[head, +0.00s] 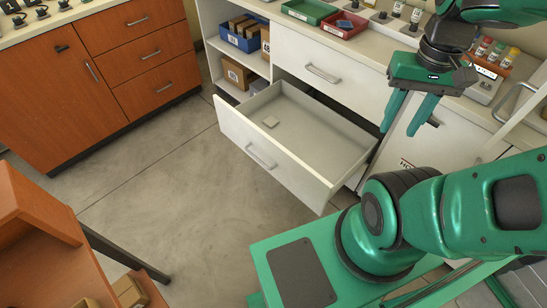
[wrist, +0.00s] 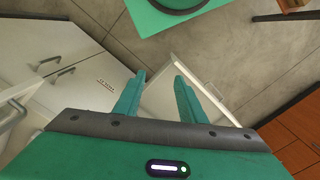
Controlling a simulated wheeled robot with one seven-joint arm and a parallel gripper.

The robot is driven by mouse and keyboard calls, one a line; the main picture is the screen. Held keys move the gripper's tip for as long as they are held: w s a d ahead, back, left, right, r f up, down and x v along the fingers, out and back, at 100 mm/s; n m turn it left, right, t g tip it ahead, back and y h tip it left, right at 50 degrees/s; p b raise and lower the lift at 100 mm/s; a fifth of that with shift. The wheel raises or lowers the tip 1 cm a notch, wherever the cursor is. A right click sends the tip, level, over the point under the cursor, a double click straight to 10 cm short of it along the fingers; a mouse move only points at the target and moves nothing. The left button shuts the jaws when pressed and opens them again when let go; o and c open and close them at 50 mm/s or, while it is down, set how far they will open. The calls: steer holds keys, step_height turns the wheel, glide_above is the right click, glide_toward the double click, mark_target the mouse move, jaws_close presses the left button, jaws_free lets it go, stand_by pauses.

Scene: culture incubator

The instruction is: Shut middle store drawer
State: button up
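The open drawer (head: 318,145) is white with a grey inside and is pulled well out of the white cabinet, below a shut upper drawer (head: 330,65). Its front panel carries a metal bar handle (head: 260,157). My gripper (head: 399,131) is green, points down and is open and empty, to the right of the drawer near the cabinet front. In the wrist view its two fingers (wrist: 160,75) are apart, with the drawer's front panel (wrist: 205,88) beyond them. The drawer's rear end is hidden inside the cabinet.
Open shelves (head: 238,65) with a blue bin (head: 243,38) and boxes stand left of the drawer. An orange-brown cabinet (head: 70,100) is at the far left, and an orange-brown unit (head: 40,240) is at lower left. Floor (head: 170,190) in front of the drawer is clear.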

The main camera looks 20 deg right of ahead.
steer(key=shift+w+f+n, duration=0.15)
steer(key=shift+w+n, duration=0.15)
steer(key=shift+w, duration=0.05)
steer(key=c, duration=0.5)
steer(key=w+a+f+n+g, duration=0.1)
steer(key=w, duration=0.2)
steer(key=w+a+f+n+g+h, duration=0.1)
steer(key=w+f+n, duration=0.1)
steer(key=w+a+f+n+g, duration=0.1)
steer(key=w+f+n, duration=0.1)
steer(key=w, duration=0.1)
steer(key=shift+w+a+f+h, duration=0.1)
steer(key=shift+w+a+h, duration=0.15)
steer(key=shift+w+h, duration=0.15)
jaws_close()
steer(key=w+a+f+n+h, duration=0.45)
steer(key=a+f+n, duration=0.3)
steer(key=f, duration=0.25)
steer(key=w+a+f+n+h, duration=0.3)
steer(key=a+f+n+h, duration=0.3)
steer(key=a+f, duration=0.35)
steer(key=n+t+h, duration=0.5)
steer(key=n+t, duration=0.5)
glide_toward(298, 164)
steer(key=shift+t+y, duration=0.3)
steer(key=shift+y, duration=0.05)
steer(key=x, duration=0.6)
steer(key=shift+s+d+r, duration=0.1)
steer(key=shift+d+r, duration=0.2)
